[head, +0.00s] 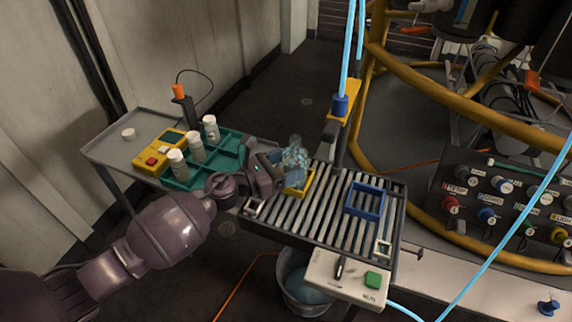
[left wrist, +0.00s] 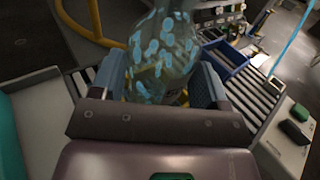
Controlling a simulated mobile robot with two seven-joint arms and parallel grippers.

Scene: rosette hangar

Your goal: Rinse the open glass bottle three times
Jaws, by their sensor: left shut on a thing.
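The open glass bottle (head: 294,157) is clear with pale blue patches. It stands near the left end of the slatted grate, over a yellow square frame (head: 304,184); I cannot tell whether it touches the frame. My left gripper (head: 283,163) is shut on the bottle. In the left wrist view the bottle (left wrist: 160,55) fills the space between the two blue-grey fingers, and its top is cut off by the picture edge. My right gripper is in neither view. A blue spout (head: 341,104) on a post stands behind the grate, with a light blue hose.
A blue square frame (head: 364,201) sits on the right of the slatted grate (head: 328,218). A control box with a green button (head: 373,280) is at its front, above a bucket (head: 300,285). A green rack (head: 222,163) with several white-capped bottles stands left, beside a yellow device (head: 155,152).

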